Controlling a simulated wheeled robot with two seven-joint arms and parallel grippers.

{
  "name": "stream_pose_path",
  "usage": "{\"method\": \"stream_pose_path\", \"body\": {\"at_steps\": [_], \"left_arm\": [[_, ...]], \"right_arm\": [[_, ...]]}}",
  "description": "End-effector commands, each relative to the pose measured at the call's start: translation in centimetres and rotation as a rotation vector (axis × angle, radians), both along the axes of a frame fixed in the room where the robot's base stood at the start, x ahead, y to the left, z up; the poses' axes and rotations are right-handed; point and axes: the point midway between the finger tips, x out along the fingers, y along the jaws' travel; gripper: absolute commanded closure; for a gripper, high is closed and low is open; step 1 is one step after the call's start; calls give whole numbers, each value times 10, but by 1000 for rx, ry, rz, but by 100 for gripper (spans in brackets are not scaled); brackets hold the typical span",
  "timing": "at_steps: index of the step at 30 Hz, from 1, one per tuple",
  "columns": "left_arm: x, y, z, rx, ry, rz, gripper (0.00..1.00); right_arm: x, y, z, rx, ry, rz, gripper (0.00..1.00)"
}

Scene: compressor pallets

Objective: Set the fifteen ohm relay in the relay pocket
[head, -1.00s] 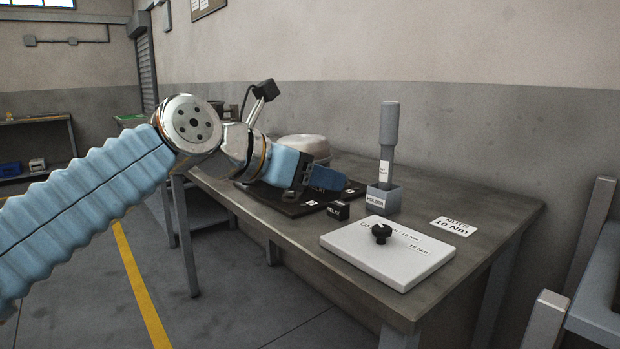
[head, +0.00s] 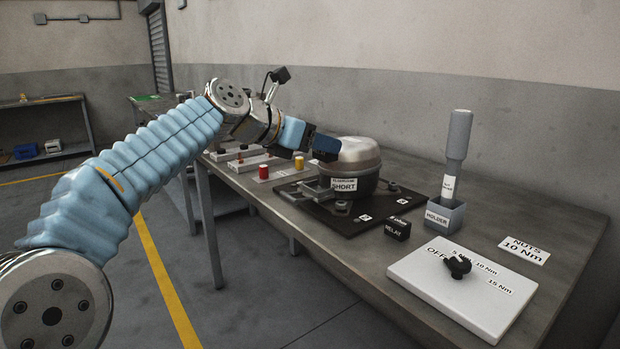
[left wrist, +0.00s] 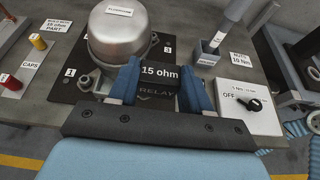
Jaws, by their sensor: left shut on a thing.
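The fifteen ohm relay (left wrist: 160,71) is a black block lettered 15 ohm, held between the two blue fingers of my left gripper (left wrist: 160,82) in the left wrist view. The word RELAY shows just below that lettering; I cannot tell whether it is on the block or behind it. In the head view my left gripper (head: 326,148) is raised beside the compressor, and the relay is hidden. A small black box (head: 397,229) lettered RELAY, perhaps the relay pocket, stands by the mat's right edge, right of and below my gripper. My right gripper does not show.
The compressor (head: 357,165) stands on a black mat (head: 330,213). A grey holder (head: 445,216) bears an upright tool (head: 457,140). A white dial board (head: 462,285) lies near the front right. Red (head: 264,172) and yellow (head: 299,163) caps stand at the left.

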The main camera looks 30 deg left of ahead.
Motion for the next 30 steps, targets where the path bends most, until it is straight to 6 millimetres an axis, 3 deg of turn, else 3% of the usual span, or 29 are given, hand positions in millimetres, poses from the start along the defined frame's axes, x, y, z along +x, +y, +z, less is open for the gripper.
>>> {"method": "stream_pose_path", "body": {"at_steps": [6,12,20,27,30], "left_arm": [[41,32,-28,-1,4,2,82],[61,48,-60,-1,1,2,82],[71,56,-75,0,1,1,82],[75,59,-110,0,1,1,82],[75,59,-111,0,-1,1,82]], "right_arm": [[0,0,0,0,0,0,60],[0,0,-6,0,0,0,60],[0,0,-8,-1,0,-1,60],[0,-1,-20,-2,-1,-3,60],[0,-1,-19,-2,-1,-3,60]]}}
